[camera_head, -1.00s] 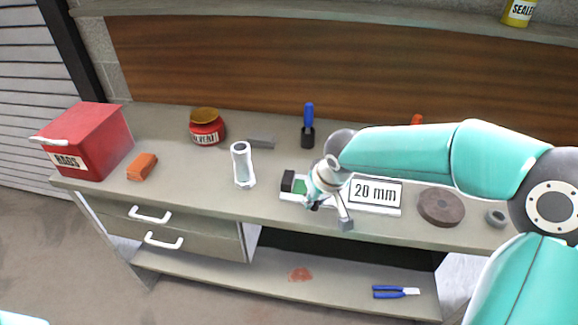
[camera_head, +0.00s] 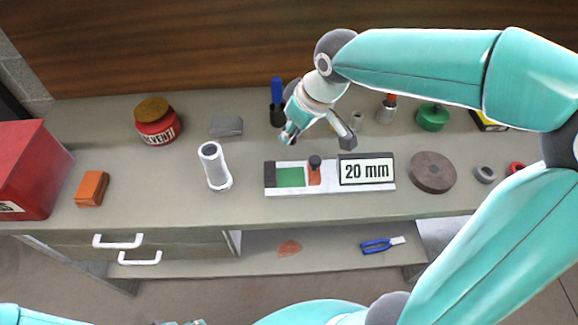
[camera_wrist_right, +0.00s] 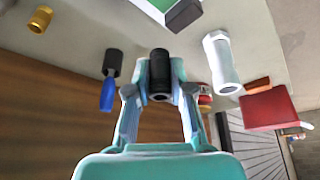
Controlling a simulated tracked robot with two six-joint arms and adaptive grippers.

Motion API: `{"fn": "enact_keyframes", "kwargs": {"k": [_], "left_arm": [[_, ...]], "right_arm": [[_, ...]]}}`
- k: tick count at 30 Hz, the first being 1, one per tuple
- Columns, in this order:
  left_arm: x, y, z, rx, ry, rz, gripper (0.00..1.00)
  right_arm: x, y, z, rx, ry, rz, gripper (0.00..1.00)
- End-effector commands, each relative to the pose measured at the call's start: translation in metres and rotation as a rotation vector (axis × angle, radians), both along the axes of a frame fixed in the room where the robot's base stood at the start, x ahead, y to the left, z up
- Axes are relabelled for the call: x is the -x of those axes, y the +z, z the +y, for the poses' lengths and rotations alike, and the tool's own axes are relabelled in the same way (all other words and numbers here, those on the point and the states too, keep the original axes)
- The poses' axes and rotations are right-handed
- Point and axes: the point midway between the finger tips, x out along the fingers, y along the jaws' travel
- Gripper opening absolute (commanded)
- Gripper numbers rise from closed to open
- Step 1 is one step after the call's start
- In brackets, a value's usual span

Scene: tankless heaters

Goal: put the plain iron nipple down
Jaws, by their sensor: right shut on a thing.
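The plain iron nipple (camera_wrist_right: 160,75) is a short black tube, seen in the right wrist view between the fingertips of my right gripper (camera_wrist_right: 160,85). Its open round end faces the camera. In the head view my right gripper (camera_head: 318,140) hangs over the bench behind the 20 mm gauge, with its fingers pointing down. The nipple cannot be made out there.
The 20 mm gauge (camera_head: 329,190) lies in front of the gripper. A white tube (camera_head: 214,165) stands left of it, and a blue-handled brush (camera_head: 277,100) is close behind the gripper. A brown disc (camera_head: 432,172) lies right. Bare bench (camera_head: 130,200) shows at the front left.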

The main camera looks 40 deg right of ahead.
Motion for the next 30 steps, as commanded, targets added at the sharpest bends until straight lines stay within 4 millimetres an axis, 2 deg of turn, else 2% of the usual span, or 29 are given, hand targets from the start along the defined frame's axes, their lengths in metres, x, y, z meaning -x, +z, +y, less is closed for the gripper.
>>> {"fn": "enact_keyframes", "kwargs": {"k": [1, 3, 9, 16, 24, 30], "left_arm": [[0.0, -0.001, 0.0, 0.0, 0.0, 0.0, 0.57], [0.0, -0.001, 0.0, 0.0, 0.0, 0.0, 0.57], [0.0, -0.002, 0.0, 0.0, 0.0, -0.001, 0.57], [0.0, -0.004, 0.0, 0.0, 0.0, -0.001, 0.57], [0.0, -0.008, 0.0, 0.0, 0.0, -0.001, 0.57], [0.0, -0.008, 0.0, 0.0, 0.0, -0.001, 0.57]], "right_arm": [[0.001, -0.016, 0.001, -0.001, 0.001, 0.008, 0.0], [0.0, -0.035, 0.001, 0.0, 0.003, 0.008, 0.0], [-0.001, -0.074, 0.002, -0.001, 0.005, 0.004, 0.0], [-0.002, -0.091, 0.002, 0.0, 0.005, 0.001, 0.0], [-0.002, -0.126, 0.003, 0.0, 0.006, 0.002, 0.0], [-0.002, -0.127, 0.003, 0.0, 0.006, -0.002, 0.0]]}}
